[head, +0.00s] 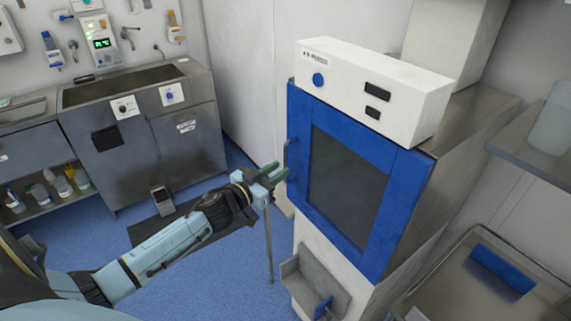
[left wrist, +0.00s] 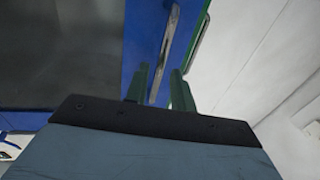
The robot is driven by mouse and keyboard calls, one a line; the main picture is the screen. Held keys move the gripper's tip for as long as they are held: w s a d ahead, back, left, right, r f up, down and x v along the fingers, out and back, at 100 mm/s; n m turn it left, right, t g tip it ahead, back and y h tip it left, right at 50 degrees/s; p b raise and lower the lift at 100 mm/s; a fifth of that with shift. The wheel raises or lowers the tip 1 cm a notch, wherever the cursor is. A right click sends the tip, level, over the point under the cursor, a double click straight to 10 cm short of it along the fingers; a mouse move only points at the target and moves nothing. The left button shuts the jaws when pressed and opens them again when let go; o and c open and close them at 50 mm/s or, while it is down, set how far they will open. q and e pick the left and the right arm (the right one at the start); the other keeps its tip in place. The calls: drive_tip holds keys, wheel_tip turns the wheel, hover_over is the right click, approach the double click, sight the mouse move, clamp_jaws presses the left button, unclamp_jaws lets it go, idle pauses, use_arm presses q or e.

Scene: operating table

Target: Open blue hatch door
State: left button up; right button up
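The blue hatch door (head: 382,205) is shut on the front of a white and steel cabinet. It has a dark window (head: 345,173) and a handle (head: 291,157) along its left edge. My left gripper (head: 279,172) reaches in from the left, close to the lower part of the handle. In the left wrist view the green fingers (left wrist: 160,88) stand apart, with the metal handle (left wrist: 168,45) showing between them. I cannot tell whether either finger touches the handle. The blue door also shows in the left wrist view (left wrist: 139,40). My right gripper is not in view.
A white control box (head: 375,88) sits above the door. A grey bin (head: 315,283) juts out below it. A steel sink unit (head: 140,135) stands at the left, and a steel trolley (head: 450,290) at the lower right. Blue floor (head: 215,275) is open before the cabinet.

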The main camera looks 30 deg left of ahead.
sight(286, 180)
use_arm(q)
drive_tip(key=shift+w+d, duration=0.2)
drive_tip(key=shift+w, duration=0.75)
drive_tip(key=shift+w+d, duration=0.2)
drive_tip(key=shift+w, duration=0.7)
clamp_jaws()
